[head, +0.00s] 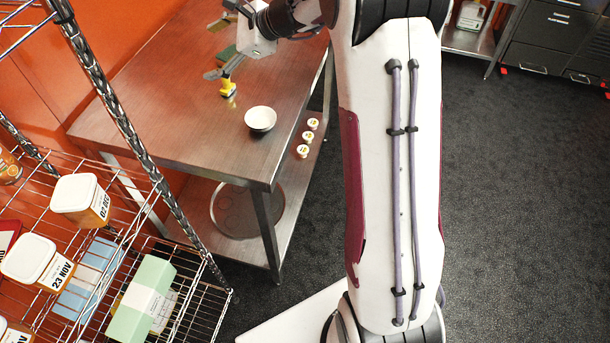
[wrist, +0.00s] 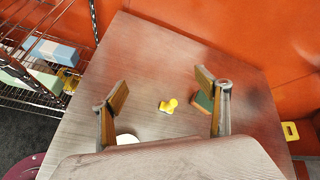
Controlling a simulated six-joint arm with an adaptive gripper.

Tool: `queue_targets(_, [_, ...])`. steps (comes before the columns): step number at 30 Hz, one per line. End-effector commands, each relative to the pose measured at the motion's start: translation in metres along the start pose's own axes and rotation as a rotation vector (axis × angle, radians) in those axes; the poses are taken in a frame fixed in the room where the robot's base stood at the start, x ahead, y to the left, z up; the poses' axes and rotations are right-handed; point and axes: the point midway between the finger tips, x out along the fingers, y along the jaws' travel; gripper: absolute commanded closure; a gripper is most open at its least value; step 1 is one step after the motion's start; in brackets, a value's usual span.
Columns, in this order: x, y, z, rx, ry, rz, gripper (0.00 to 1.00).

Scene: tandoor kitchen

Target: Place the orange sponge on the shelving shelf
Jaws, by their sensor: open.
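My gripper (head: 214,48) is open and empty above the steel table (head: 165,75). In the wrist view, its two fingers (wrist: 160,82) stand wide apart. A green block (head: 228,54) lies on the table under the gripper in the head view. In the wrist view, the block (wrist: 203,101) shows a green top and a brownish-orange side, partly hidden by the right finger; it may be the orange sponge, but I cannot be sure. The wire shelving (head: 150,165) stands at the left of the head view and the upper left of the wrist view.
The shelving holds white-lidded tubs (head: 80,199), a pale green box (head: 142,298) and blue boxes (head: 90,278).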

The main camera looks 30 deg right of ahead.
Motion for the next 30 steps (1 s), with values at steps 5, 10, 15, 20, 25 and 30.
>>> queue_targets(5, [-0.025, 0.030, 0.035, -0.179, 0.018, 0.065, 0.25])
queue_targets(10, [-0.049, 0.061, 0.059, -0.350, 0.038, 0.128, 0.25])
queue_targets(15, [-0.074, 0.092, 0.078, -0.519, 0.059, 0.188, 0.25])
queue_targets(20, [-0.099, 0.122, 0.091, -0.678, 0.080, 0.244, 0.25])
queue_targets(25, [-0.126, 0.153, 0.099, -0.846, 0.103, 0.303, 0.25])
queue_targets(30, [-0.153, 0.184, 0.102, -1.010, 0.129, 0.361, 0.25])
